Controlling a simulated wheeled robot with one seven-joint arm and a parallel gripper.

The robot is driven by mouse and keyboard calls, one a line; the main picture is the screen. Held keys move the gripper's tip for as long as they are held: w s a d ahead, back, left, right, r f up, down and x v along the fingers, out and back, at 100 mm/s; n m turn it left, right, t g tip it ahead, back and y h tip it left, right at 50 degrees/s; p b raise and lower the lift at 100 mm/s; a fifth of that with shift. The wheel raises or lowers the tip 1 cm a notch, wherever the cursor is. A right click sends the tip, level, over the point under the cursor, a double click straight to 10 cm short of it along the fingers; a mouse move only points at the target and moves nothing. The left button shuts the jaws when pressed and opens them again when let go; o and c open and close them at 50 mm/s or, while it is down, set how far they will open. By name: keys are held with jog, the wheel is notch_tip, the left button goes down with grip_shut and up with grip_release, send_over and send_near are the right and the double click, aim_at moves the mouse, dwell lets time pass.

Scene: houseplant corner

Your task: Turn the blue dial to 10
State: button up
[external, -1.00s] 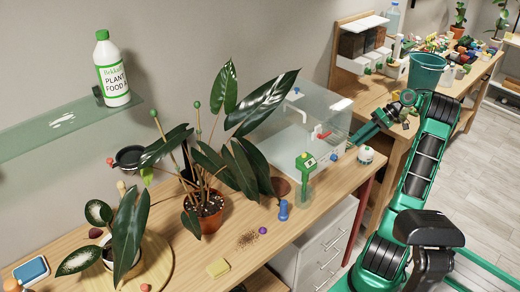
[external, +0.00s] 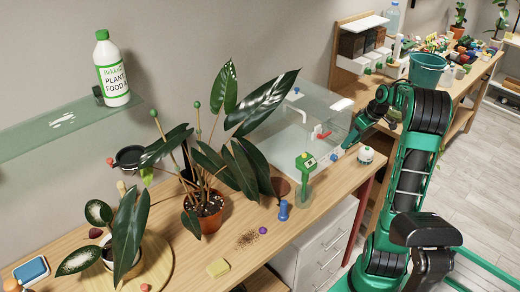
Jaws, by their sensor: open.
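The blue dial (external: 333,157) is a small blue spot low on the front of the clear box (external: 300,122). Its scale and setting are too small to read. My gripper (external: 342,150) is just to the right of the dial, pointing down and left at it. The gripper is open, and I see nothing held in it. I cannot tell whether the fingertips touch the dial or stop short of it.
A red lever (external: 321,134) sits on the box above the dial. A green meter (external: 305,166) stands left of the dial, and a white round pot (external: 366,155) is right of the gripper. A potted plant (external: 204,212) stands further left; a teal bucket (external: 426,70) is behind.

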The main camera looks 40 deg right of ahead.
aim_at(336, 157)
jog(key=x, duration=1)
jog(key=shift+w+f, duration=0.15)
jog(key=shift+f, duration=0.05)
jog(key=shift+c, duration=0.4)
jog(key=c, duration=1)
